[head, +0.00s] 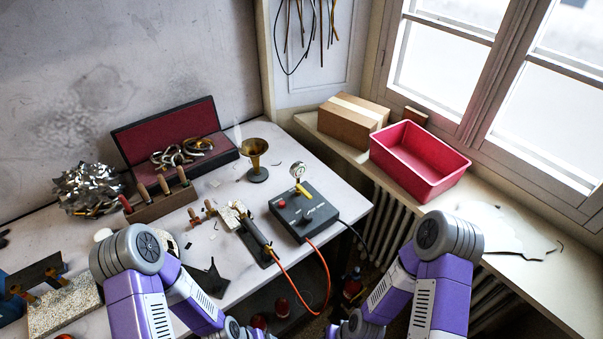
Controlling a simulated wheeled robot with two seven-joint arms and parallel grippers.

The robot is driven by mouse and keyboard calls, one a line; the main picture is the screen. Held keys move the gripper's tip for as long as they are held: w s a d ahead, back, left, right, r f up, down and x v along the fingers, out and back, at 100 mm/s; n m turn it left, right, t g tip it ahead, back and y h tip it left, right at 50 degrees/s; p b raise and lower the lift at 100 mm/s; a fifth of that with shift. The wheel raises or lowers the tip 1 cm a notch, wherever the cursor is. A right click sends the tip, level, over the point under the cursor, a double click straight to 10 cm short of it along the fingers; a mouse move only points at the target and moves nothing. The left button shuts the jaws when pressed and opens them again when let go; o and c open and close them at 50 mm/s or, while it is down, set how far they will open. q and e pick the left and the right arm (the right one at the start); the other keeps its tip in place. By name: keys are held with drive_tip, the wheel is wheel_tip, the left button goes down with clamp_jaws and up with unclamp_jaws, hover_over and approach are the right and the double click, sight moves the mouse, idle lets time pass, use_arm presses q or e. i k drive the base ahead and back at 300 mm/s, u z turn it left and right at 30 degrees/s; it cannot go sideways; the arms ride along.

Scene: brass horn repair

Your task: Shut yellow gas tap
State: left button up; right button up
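A yellow tap lever (303,190) sits on the back part of a dark grey box (314,218) on the white bench, just below a small round gauge (298,170). It is too small to tell which way the lever is turned. An orange hose (286,271) runs from the box's front side, loops down and back to a torch-like tool with an orange-brown handle (257,234). Both my arms reach down to the bottom edge of the head view, well short of the box. Neither gripper shows.
A small brass horn bell (255,157) stands behind the box. A pink tub (418,185) and cardboard box (343,130) sit on the windowsill. A black cable (354,235) leaves the grey box.

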sight(300, 190)
drive_tip(key=u, duration=2.4)
drive_tip(key=k, duration=0.8)
drive_tip(key=z, duration=1.05)
